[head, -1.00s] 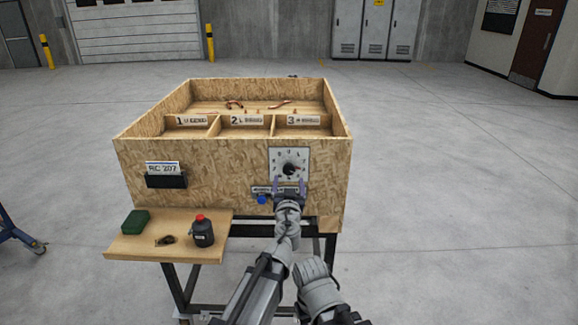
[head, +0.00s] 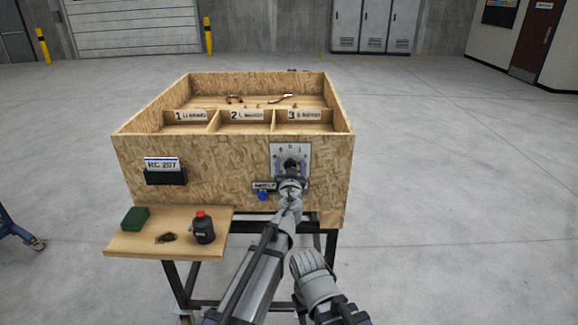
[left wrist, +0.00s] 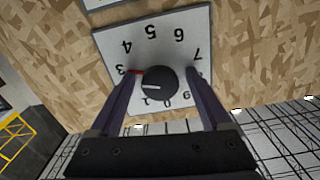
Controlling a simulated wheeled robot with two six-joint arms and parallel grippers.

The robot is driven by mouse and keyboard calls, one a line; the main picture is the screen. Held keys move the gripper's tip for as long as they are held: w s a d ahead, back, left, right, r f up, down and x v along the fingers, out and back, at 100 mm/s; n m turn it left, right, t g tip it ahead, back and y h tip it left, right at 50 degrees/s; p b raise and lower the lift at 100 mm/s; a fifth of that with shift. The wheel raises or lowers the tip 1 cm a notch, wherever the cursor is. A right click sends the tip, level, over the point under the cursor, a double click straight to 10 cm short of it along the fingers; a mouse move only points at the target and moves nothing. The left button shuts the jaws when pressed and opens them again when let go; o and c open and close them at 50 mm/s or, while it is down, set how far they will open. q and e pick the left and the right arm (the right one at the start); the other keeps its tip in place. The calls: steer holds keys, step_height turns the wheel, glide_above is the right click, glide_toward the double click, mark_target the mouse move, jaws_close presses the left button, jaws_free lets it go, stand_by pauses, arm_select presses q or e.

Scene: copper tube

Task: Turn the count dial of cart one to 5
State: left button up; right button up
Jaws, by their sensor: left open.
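The count dial is a black knob on a white numbered plate (head: 276,150) on the front of the wooden cart (head: 225,170). In the left wrist view the plate (left wrist: 110,42) appears upside down. The knob (left wrist: 160,86) shows a white line pointing left, and a red mark at its edge lies beside the 3. My left gripper (head: 290,163) is open in front of the dial. In the left wrist view its fingers (left wrist: 162,84) stand on either side of the knob; contact is not clear. The left finger covers the plate near where the 2 sits.
A blue button (head: 263,196) and a small label plate (head: 264,186) sit below the dial. A side shelf (head: 130,245) holds a green box (head: 135,217), a dark small item (head: 166,238) and a red-capped black bottle (head: 203,229). Copper pieces lie inside the cart. Floor on the right is clear.

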arm_select(q)
jaws_close()
stand_by(0.6)
steer(key=shift+m, duration=0.3)
steer(key=m, duration=0.9)
steer(key=shift+m, duration=0.4)
steer(key=shift+s+m, duration=0.1)
steer(key=shift+m, duration=1.9)
